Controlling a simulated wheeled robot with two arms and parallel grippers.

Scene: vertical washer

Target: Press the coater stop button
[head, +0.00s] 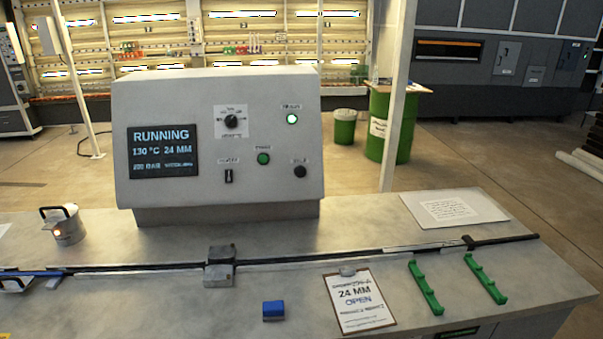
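The grey coater control panel (217,140) stands on the bench at centre left. Its screen (162,152) reads RUNNING, 130 °C, 24 MM. A black round button (299,171) sits at the panel's lower right. A green button (263,158) is left of it and slightly higher. A lit green lamp (292,118) is at upper right. A black knob (231,121) is near the top middle, with a small black switch (228,176) below it. The small labels are too blurred to read surely. Neither gripper shows in the head view.
A long dark rod (380,253) crosses the bench (130,300) before the panel, passing a grey block (220,266). A blue block (273,310), a clipboard (361,301) and two green racks (425,287) lie nearer. A handled metal pot (66,225) stands left.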

